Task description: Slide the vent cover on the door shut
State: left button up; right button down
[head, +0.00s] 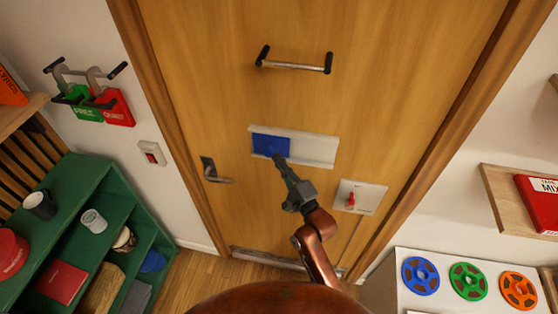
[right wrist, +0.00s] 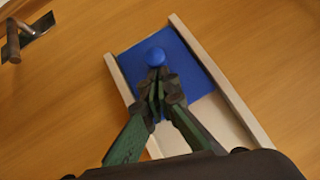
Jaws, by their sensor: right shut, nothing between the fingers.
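The vent on the wooden door (head: 400,90) is a pale frame with two rails (head: 318,150). Its blue cover (head: 264,143) sits at the left end of the frame, and the right part shows a plain pale panel. In the right wrist view the blue cover (right wrist: 190,58) has a round blue knob (right wrist: 156,56). My right gripper (head: 278,160) is shut and empty, with its tips at the lower right of the cover. In the right wrist view its fingertips (right wrist: 157,76) are right by the knob; I cannot tell whether they touch. My left gripper is out of view.
A bar handle (head: 294,67) is above the vent and a lever handle (head: 215,172) is to its lower left. A switch plate with a red lever (head: 351,199) is at the lower right. A green shelf (head: 75,190) stands left, a white cabinet with reels (head: 420,275) right.

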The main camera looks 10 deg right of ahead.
jog(key=w+d+b+v, duration=0.1)
jog(key=d+b+v, duration=0.1)
jog(key=v, duration=1.1)
jog(key=shift+d+f+b, duration=0.25)
jog(key=shift+b, duration=0.25)
jog(key=shift+w, duration=0.2)
